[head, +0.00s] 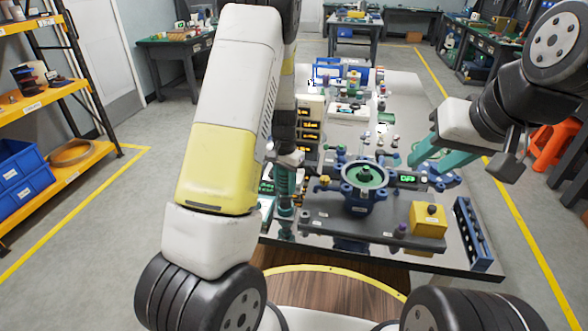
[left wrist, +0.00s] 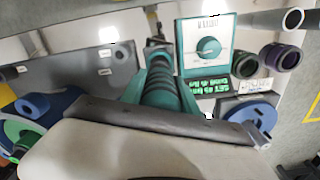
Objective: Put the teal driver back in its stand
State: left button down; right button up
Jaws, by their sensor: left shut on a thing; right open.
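The teal driver (head: 285,185) is upright near the left edge of the bench in the head view. My left gripper (head: 285,160) is shut on it, partly hidden by my left arm. In the left wrist view the driver's ribbed dark-teal body (left wrist: 160,88) lies between the teal fingers of my left gripper (left wrist: 161,72). I cannot make out the driver's stand clearly, nor whether the driver's lower end touches anything. My right gripper (head: 430,162) is open and empty, with teal fingers, above the right side of the bench.
A round blue fixture with a green centre (head: 365,177) stands mid-bench. A yellow box (head: 428,219) and a blue rack (head: 473,234) are at the right.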

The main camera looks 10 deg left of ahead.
pick_arm(q)
jog(key=shift+f, duration=0.6)
jog(key=shift+f, duration=0.75)
dwell(1.2)
jog(key=c, duration=0.8)
grip_release()
jog(key=shift+c, duration=0.2)
jog(key=shift+r, duration=4.5)
